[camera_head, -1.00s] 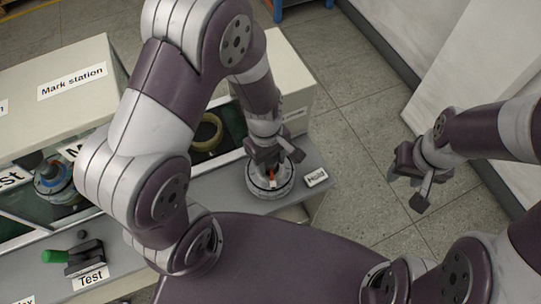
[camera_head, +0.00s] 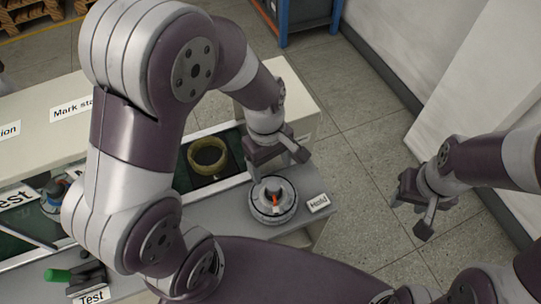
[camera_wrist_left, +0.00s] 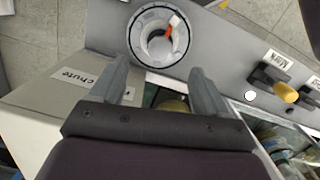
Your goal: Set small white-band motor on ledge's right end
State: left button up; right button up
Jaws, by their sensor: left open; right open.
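The small motor (camera_head: 273,201), a round grey-white ring with a red-orange piece at its centre, sits flat on the grey ledge (camera_head: 226,217) at its right end, beside the "Hold" label. It also shows in the left wrist view (camera_wrist_left: 144,49), beyond the fingertips. My left gripper (camera_head: 279,163) is open and empty, above and behind the motor and apart from it. Its two spread fingers show in the left wrist view (camera_wrist_left: 160,77) with nothing between them. My right gripper (camera_head: 412,207) is open and empty over the floor at right.
A yellowish ring (camera_head: 208,150) lies in the dark recess behind the ledge. A green-handled lever (camera_head: 72,275) stands by the "Test" label at left. A blue-banded motor (camera_head: 52,194) stands at far left. Open floor lies right of the ledge.

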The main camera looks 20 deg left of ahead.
pick_arm(q)
jog(key=s+a+r+m+t+y, duration=0.1)
jog(key=a+r+m+t, duration=0.1)
jog(key=a+m, duration=0.5)
jog(key=r+m, duration=0.1)
jog(key=m, duration=0.2)
jog(key=shift+s, duration=0.4)
jog(key=shift+r, duration=0.1)
